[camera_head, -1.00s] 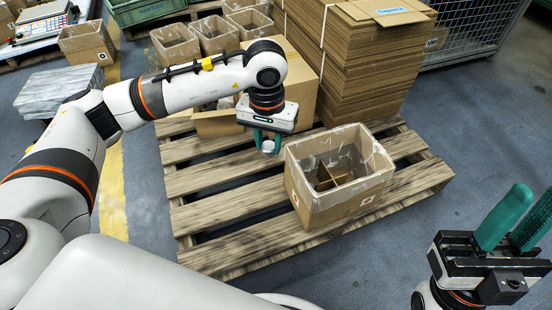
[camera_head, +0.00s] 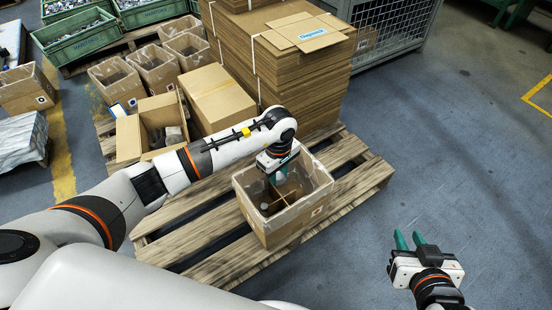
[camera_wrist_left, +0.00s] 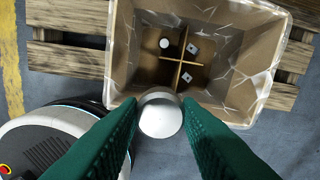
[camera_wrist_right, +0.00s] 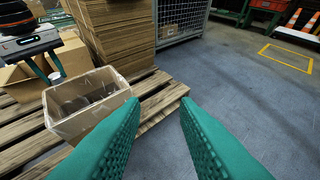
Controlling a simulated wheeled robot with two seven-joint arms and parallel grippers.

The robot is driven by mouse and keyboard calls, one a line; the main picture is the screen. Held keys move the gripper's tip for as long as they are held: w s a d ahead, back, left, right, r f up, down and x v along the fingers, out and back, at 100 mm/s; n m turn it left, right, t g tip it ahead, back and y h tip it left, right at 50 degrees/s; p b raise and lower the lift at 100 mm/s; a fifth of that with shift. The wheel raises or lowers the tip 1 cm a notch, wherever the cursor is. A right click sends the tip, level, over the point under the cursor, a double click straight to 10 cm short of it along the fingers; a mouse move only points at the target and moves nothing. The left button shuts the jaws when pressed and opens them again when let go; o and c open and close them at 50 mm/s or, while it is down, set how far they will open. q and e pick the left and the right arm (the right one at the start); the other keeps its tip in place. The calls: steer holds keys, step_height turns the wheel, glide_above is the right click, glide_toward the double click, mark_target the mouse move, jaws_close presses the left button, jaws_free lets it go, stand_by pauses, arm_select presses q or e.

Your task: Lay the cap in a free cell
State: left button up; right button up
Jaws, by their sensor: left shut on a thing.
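My left gripper (camera_head: 276,176) is shut on the cap (camera_wrist_left: 160,114), a pale, smooth round piece, between its green fingers. It holds the cap over the open carton (camera_head: 284,228), near one wall in the left wrist view. A brown cross divider (camera_wrist_left: 180,64) parts the carton floor into cells. The upper-left cell holds a white round piece (camera_wrist_left: 164,43). My right gripper (camera_head: 408,242) is open and empty, off to the right.
The carton stands on a wooden pallet (camera_head: 205,237). A stack of flat cardboard (camera_head: 290,75), a closed box (camera_head: 218,98) and an open box (camera_head: 128,140) stand behind. A wire cage (camera_head: 390,25) is at the back. The floor at the right is clear.

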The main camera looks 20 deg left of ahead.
arm_select(q)
steer(key=shift+s+f+n, duration=0.1)
steer(key=shift+f+n, duration=0.2)
steer(key=shift+f, duration=0.1)
arm_select(e)
steer(key=shift+s+d+f+g, duration=0.3)
steer(key=shift+s+f+g, duration=0.3)
steer(key=shift+s+f, duration=0.05)
